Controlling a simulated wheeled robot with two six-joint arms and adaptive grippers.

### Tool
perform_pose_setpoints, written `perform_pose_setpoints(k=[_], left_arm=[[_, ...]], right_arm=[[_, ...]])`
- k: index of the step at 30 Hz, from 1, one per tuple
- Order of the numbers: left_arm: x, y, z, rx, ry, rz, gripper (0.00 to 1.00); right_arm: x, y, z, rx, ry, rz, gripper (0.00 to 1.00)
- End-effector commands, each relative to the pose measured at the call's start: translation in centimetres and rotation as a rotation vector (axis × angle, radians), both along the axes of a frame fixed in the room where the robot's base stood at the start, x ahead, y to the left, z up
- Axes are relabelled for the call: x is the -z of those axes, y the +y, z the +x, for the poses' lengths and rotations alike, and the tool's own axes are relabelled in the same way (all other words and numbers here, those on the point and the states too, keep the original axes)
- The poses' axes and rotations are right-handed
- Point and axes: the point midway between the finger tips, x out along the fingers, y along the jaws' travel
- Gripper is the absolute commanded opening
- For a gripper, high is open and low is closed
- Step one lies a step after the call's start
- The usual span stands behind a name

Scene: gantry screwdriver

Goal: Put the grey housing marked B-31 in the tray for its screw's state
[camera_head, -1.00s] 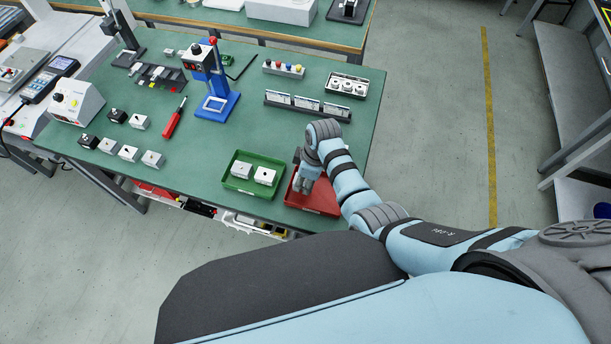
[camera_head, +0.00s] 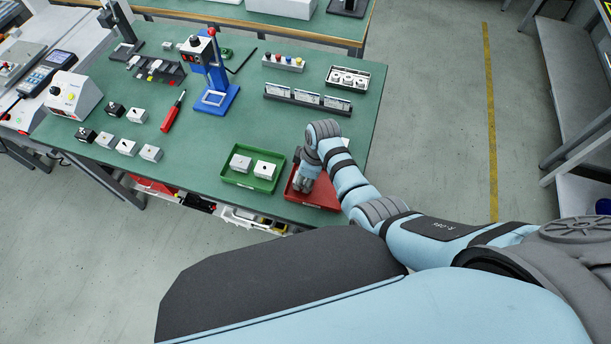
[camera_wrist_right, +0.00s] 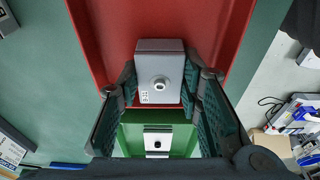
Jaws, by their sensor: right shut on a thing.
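My right gripper (camera_head: 303,186) is at the left part of the red tray (camera_head: 328,190). In the right wrist view the gripper (camera_wrist_right: 160,92) is shut on a light grey housing (camera_wrist_right: 160,70) with a round screw head in its face. The green tray (camera_head: 247,186) is just left of the red one and holds two grey housings (camera_head: 241,162) (camera_head: 264,169). My left gripper is not in view.
Several grey and black housings (camera_head: 125,147) stand at the table's left.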

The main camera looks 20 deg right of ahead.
Motion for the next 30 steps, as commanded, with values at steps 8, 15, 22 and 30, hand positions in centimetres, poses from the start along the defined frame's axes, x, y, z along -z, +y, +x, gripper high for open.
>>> perform_pose_setpoints(k=[8, 15, 22, 30], left_arm=[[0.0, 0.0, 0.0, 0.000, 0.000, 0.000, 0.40], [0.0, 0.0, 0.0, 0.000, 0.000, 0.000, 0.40], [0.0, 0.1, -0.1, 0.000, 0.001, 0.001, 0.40], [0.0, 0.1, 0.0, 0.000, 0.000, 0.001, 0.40]], right_arm=[[0.0, 0.0, 0.0, 0.000, 0.000, 0.000, 0.56], [0.0, 0.0, 0.0, 0.000, 0.000, 0.000, 0.56], [-2.1, -0.3, 0.0, 0.001, -0.005, 0.001, 0.56], [-9.3, -1.4, -0.8, 0.001, -0.005, 0.001, 0.56]])
